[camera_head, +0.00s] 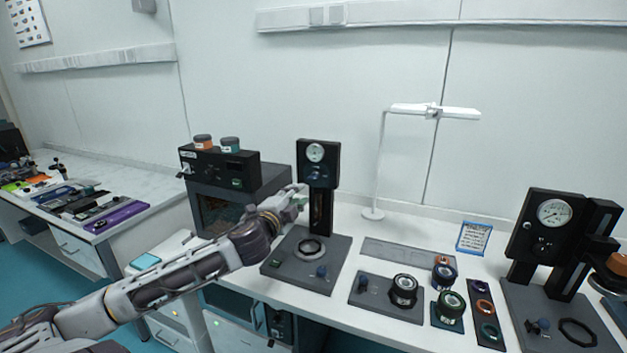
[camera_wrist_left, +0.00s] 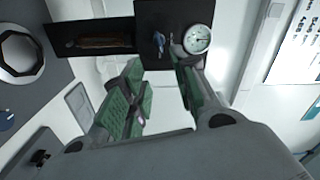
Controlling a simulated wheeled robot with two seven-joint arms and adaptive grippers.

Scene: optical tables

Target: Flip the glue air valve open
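The glue station's black head (camera_head: 304,172) stands upright on a post, with a round white gauge (camera_head: 315,152). A small blue valve lever (camera_head: 319,178) is on its face below the gauge. In the left wrist view the blue lever (camera_wrist_left: 159,42) sits beside the gauge (camera_wrist_left: 197,39) on the black panel. My left gripper (camera_head: 298,192) is just left of the head. Its green-padded fingers (camera_wrist_left: 158,64) are apart and empty, with the lever ahead of the gap between them. I cannot tell whether they touch it. My right gripper is not in view.
A grey base plate (camera_head: 283,268) with a ring lies below the head. Black fixtures (camera_head: 403,290) and a white lamp stand (camera_head: 378,170) are to the right. A second gauge press (camera_head: 540,240) stands far right. A black control box (camera_head: 215,168) sits on an oven at left.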

